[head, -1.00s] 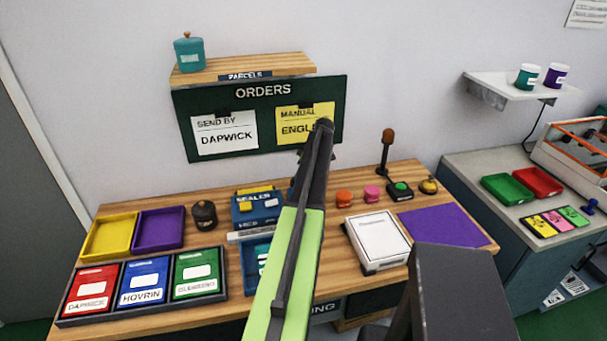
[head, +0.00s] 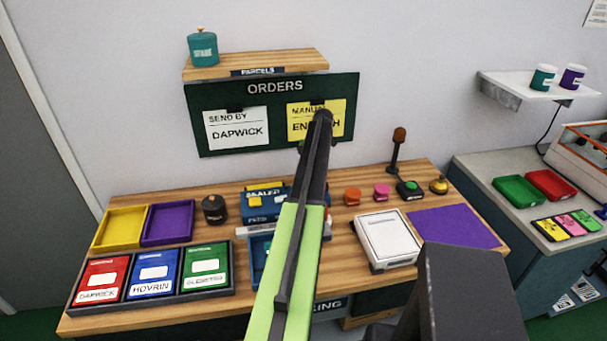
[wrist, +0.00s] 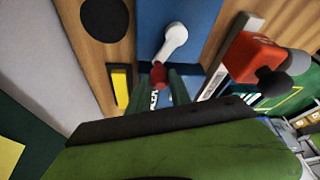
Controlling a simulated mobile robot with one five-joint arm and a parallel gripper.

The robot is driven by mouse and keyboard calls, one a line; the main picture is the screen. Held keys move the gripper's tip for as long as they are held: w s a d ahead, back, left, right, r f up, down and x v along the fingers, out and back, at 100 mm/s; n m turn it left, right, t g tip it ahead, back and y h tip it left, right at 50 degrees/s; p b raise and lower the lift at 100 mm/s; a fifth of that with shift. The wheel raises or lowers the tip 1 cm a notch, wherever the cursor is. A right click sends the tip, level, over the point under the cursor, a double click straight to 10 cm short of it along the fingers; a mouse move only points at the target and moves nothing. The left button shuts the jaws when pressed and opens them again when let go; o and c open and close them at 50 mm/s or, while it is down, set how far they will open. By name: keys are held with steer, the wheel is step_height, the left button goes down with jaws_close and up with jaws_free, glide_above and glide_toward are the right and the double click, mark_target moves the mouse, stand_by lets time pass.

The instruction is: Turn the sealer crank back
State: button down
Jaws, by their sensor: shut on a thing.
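The blue sealer (head: 259,203) stands on the wooden bench in the head view, partly hidden behind my arm. In the wrist view the blue sealer body (wrist: 203,22) carries a white crank arm (wrist: 174,38) with a red knob (wrist: 159,72) at its end. My gripper (wrist: 161,84) is shut on the red knob, which sits between its dark green fingers. The crank arm slopes from its pivot down and left to the knob in that view. In the head view my arm hides the crank and my gripper.
Left of the sealer stand a dark round pot (head: 214,209) and yellow (head: 121,226) and purple (head: 168,223) trays. A red item with a black knob (wrist: 256,58) is close to my gripper. A white scale-like box (head: 388,240) and purple mat (head: 455,227) lie to the right.

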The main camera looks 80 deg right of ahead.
steer(key=n, duration=0.1)
steer(key=a+n, duration=0.1)
steer(key=shift+n+g+y, duration=0.3)
steer(key=shift+g, duration=0.1)
steer(key=shift+s+a+n+g, duration=0.25)
steer(key=shift+a+n+g, duration=0.25)
steer(key=shift+n, duration=0.7)
steer(key=shift+a, duration=0.1)
steer(key=c, duration=1.2)
jaws_free()
steer(key=shift+y, duration=0.3)
steer(key=shift+c, duration=0.2)
steer(key=shift+o, duration=0.3)
steer(key=shift+w, duration=0.15)
